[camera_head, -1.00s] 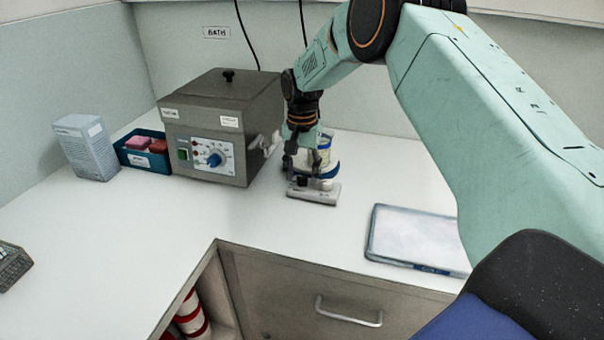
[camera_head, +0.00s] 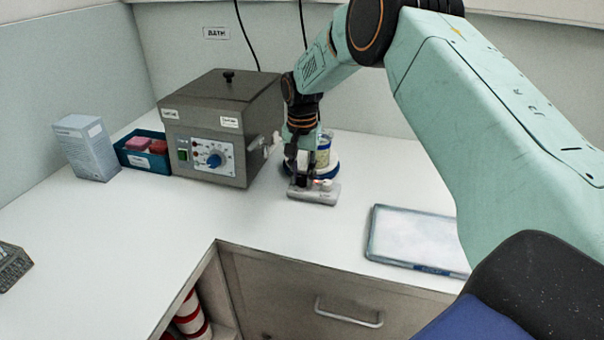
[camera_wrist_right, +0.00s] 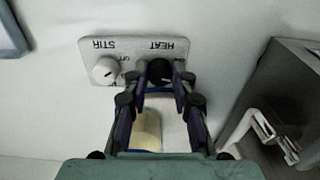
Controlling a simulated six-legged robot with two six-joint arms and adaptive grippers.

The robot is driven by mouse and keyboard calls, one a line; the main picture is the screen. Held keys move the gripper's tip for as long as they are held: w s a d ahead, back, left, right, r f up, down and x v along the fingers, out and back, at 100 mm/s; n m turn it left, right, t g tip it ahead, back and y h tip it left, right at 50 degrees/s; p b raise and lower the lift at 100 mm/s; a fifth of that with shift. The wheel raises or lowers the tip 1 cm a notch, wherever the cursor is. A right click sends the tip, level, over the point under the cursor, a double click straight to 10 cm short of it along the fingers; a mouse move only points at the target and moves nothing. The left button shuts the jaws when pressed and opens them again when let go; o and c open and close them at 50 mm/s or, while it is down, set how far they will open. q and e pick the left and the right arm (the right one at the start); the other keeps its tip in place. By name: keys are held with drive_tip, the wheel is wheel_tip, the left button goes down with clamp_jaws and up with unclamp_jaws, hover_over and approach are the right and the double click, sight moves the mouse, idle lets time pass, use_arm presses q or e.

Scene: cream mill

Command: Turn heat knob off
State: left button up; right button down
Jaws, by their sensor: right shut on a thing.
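The stirrer hotplate's pale front panel (camera_head: 324,196) shows below my right gripper (camera_head: 301,183) in the head view. In the right wrist view the panel (camera_wrist_right: 126,48) appears upside down, with a white knob (camera_wrist_right: 104,70) under STIR and a black heat knob (camera_wrist_right: 160,72) under HEAT. My right gripper (camera_wrist_right: 161,88) is shut on the heat knob, one finger on each side. The knob's pointer setting is hard to read. A beaker (camera_head: 325,152) with pale yellow contents stands on the hotplate behind the gripper. My left gripper is not in view.
A grey bath (camera_head: 213,110) with a blue knob stands left of the gripper, its pale tap (camera_head: 262,143) close by. A blue tray (camera_head: 130,157) and a box (camera_head: 87,148) are further left. A flat pale tablet-like thing (camera_head: 415,240) lies right.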

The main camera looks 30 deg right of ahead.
drive_tip(key=shift+r+n+p, duration=0.1)
drive_tip(key=shift+n+p, duration=0.55)
drive_tip(key=shift+n, duration=0.05)
drive_tip(key=shift+n+p, duration=0.7)
drive_tip(key=shift+n, duration=0.4)
drive_tip(key=shift+n+p, duration=0.4)
drive_tip(key=shift+n, duration=0.8)
drive_tip(key=shift+d+n, duration=0.1)
drive_tip(key=shift+n, duration=1.3)
drive_tip(key=c, duration=1.1)
unclamp_jaws()
